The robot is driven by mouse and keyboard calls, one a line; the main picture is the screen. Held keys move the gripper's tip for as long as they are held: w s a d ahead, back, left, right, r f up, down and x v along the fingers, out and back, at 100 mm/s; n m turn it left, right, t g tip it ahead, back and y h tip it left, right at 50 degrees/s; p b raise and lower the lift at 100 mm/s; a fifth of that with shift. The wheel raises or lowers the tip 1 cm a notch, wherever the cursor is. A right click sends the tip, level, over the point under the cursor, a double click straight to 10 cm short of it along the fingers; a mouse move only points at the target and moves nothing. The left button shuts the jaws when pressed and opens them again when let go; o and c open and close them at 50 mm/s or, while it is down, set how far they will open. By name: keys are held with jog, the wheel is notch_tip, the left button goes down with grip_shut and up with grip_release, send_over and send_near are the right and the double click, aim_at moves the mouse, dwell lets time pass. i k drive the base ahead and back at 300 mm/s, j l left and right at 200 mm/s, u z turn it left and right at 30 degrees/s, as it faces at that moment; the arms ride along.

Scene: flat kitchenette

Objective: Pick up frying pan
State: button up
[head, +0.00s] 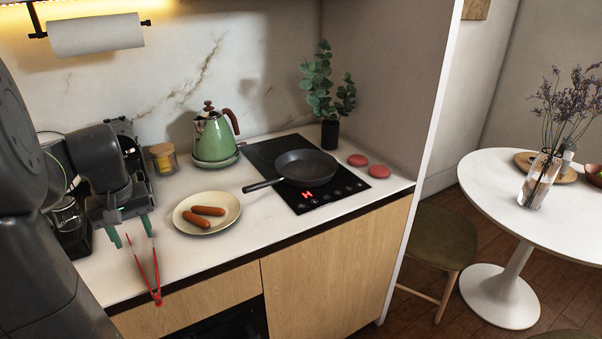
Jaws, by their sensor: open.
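A dark frying pan (307,166) sits on the black cooktop (342,200), with its handle pointing left and toward the counter's front. The handle's end lies just right of the sausage plate. My gripper (130,239) is at the left, above the counter, with two green fingertips pointing down. It is open, and I see nothing between the fingertips. It is well to the left of the pan, with the plate between them.
A plate (192,225) holds two sausages (206,211). Red tongs (146,271) lie beside my gripper. A green kettle (215,140), a jar (163,158), a potted plant (329,133) and two red discs (368,166) stand around. The counter's front strip is partly clear.

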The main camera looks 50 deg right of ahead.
aim_at(302, 167)
jog(key=i+l, duration=0.1)
jog(key=l, duration=0.85)
jog(key=i+l, duration=0.15)
jog(key=l, duration=0.35)
jog(key=u, duration=0.05)
